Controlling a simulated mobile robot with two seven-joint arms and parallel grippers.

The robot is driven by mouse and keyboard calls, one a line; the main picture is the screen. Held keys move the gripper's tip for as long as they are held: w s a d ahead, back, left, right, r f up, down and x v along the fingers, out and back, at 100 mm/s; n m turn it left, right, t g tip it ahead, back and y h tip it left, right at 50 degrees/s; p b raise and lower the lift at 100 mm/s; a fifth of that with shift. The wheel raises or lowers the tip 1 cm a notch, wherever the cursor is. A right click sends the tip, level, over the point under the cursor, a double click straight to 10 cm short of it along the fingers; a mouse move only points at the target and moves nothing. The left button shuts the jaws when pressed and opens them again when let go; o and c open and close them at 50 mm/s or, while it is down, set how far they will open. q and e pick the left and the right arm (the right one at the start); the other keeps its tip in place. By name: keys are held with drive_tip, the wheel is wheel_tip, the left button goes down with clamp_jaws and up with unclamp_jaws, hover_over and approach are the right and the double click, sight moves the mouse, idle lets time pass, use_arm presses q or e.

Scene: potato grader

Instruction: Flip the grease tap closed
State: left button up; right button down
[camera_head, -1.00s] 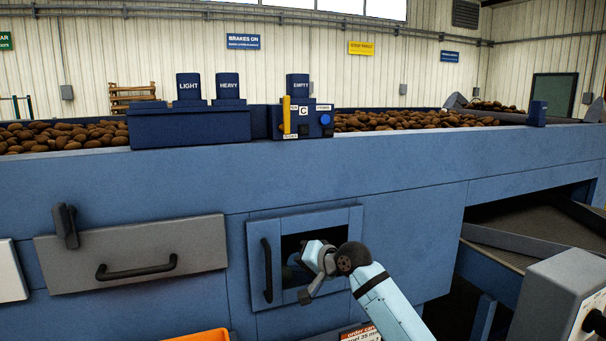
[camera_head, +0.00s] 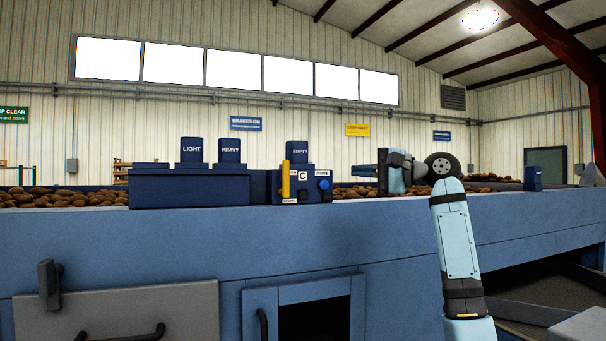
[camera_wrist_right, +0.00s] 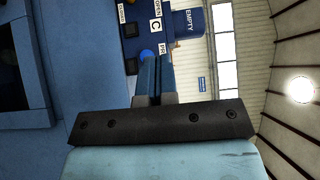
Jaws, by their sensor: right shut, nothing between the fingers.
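A dark blue control box (camera_head: 302,188) marked "C" stands on the grader's top rail. A yellow upright lever (camera_head: 286,179) is at its left and a round blue knob (camera_head: 323,184) at its right. I cannot tell for certain which part is the grease tap; the small labels are hard to read. My right gripper (camera_head: 355,171) is just right of the box, apart from it in that view, its fingers pointing left, shut and empty. In the right wrist view the shut fingers (camera_wrist_right: 158,62) point toward the box, with the blue knob (camera_wrist_right: 146,54) beside their tips. My left gripper is not seen.
Blocks labelled LIGHT (camera_head: 192,150), HEAVY (camera_head: 229,150) and EMPTY (camera_head: 297,152) stand along the rail. Potatoes (camera_head: 60,197) lie behind it. Below are an open hatch (camera_head: 315,322) and a grey panel (camera_head: 130,305) with a handle.

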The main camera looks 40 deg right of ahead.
sight(289, 170)
drive_tip(key=shift+w+a, duration=0.1)
drive_tip(key=x, duration=0.4)
drive_tip(key=a+p+x, duration=0.1)
drive_tip(key=x, duration=0.3)
drive_tip(key=s+x, duration=0.1)
drive_tip(key=x, duration=0.3)
drive_tip(key=shift+a+p, duration=0.3)
drive_tip(key=shift+p, duration=0.05)
drive_tip(key=shift+w+a, duration=0.1)
drive_tip(key=shift+a, duration=0.45)
drive_tip(key=shift+r+h+p, duration=0.15)
drive_tip(key=shift+h+p, duration=0.15)
drive_tip(key=shift+p, duration=0.3)
drive_tip(key=shift+a+n, duration=0.1)
drive_tip(key=shift+n, duration=0.2)
drive_tip(key=shift+p, duration=0.35)
